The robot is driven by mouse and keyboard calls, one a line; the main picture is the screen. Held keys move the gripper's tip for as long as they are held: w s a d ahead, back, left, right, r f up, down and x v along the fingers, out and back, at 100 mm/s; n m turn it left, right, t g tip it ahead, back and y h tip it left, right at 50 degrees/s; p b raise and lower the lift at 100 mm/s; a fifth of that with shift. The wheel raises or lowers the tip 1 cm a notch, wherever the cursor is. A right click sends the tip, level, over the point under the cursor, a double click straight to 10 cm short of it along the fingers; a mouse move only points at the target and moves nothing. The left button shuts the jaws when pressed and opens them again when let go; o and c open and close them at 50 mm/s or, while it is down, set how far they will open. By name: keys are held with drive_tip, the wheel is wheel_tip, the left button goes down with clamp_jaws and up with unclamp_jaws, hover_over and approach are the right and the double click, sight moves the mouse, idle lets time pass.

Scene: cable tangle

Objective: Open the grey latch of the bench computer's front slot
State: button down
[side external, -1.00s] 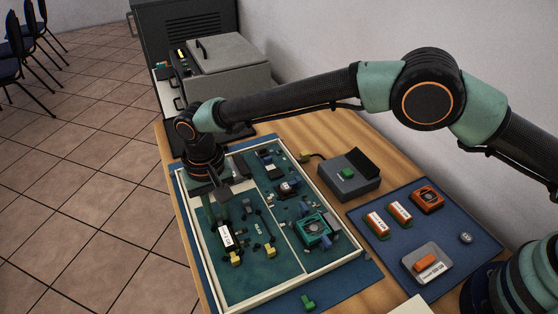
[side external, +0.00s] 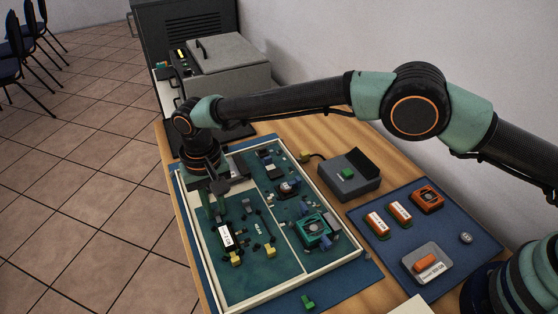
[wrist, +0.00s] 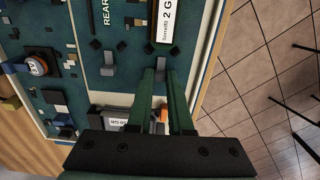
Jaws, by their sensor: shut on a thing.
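The bench computer is a teal board in a cream frame (side external: 188,237). My gripper (side external: 219,213) is low over its left part, near the upper end of a white-labelled module (side external: 226,237). In the wrist view my green fingers (wrist: 160,74) come together just below the end of the labelled module (wrist: 166,22). They are shut on a small grey piece (wrist: 161,62), apparently the slot's grey latch, mostly hidden between the tips. I cannot tell how far the latch is turned.
Small dark and grey parts stand beside the fingers, including a grey block (wrist: 107,71). A teal fan (side external: 313,230) is on the board's right side. A grey box (side external: 348,175) and a blue mat (side external: 394,249) with several modules lie to the right.

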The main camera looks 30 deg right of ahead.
sight(216, 209)
drive_tip(key=shift+w+r, duration=0.1)
drive_tip(key=shift+w, duration=0.1)
drive_tip(key=c, duration=0.8)
unclamp_jaws()
wheel_tip(216, 209, up, 12)
drive_tip(key=shift+d+r, duration=0.1)
drive_tip(key=d+r+t+y, duration=0.1)
drive_tip(key=d+r, duration=0.6)
drive_tip(key=d, duration=0.4)
drive_tip(key=d+r+t, duration=0.2)
drive_tip(key=d+r, duration=0.5)
drive_tip(key=d, duration=0.4)
drive_tip(key=s+d+f+t+h, duration=0.1)
drive_tip(key=s+d+f, duration=0.3)
drive_tip(key=s+d, duration=1)
drive_tip(key=d+t, duration=0.1)
drive_tip(key=d, duration=0.1)
drive_tip(key=shift+s+d+t, duration=0.25)
drive_tip(key=shift+d+t, duration=0.05)
